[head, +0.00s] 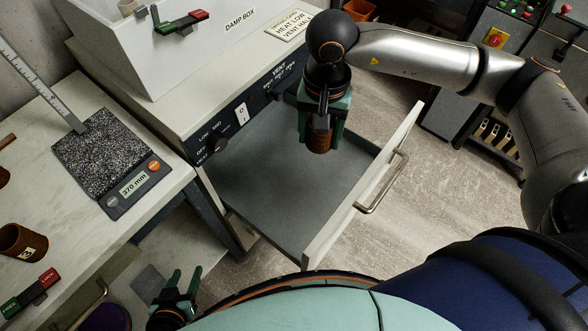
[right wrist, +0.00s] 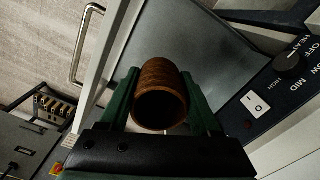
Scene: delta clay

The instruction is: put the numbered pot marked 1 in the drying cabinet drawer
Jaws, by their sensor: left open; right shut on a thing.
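A brown ribbed pot (head: 319,144) is held between the fingers of my right gripper (head: 322,128). The pot also shows in the right wrist view (right wrist: 162,78), its round dark opening facing the camera; no number shows on it. The drying cabinet drawer (head: 260,208) is pulled open, with a grey floor and nothing seen lying in it. The right gripper and pot are over the drawer's far part; the height above its floor is hard to tell. My left gripper (head: 184,285) is open and empty, low beside the workbench.
The drawer's white front (head: 345,205) has a metal handle (head: 384,182). The cabinet's control panel (head: 240,113) is close to the right gripper.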

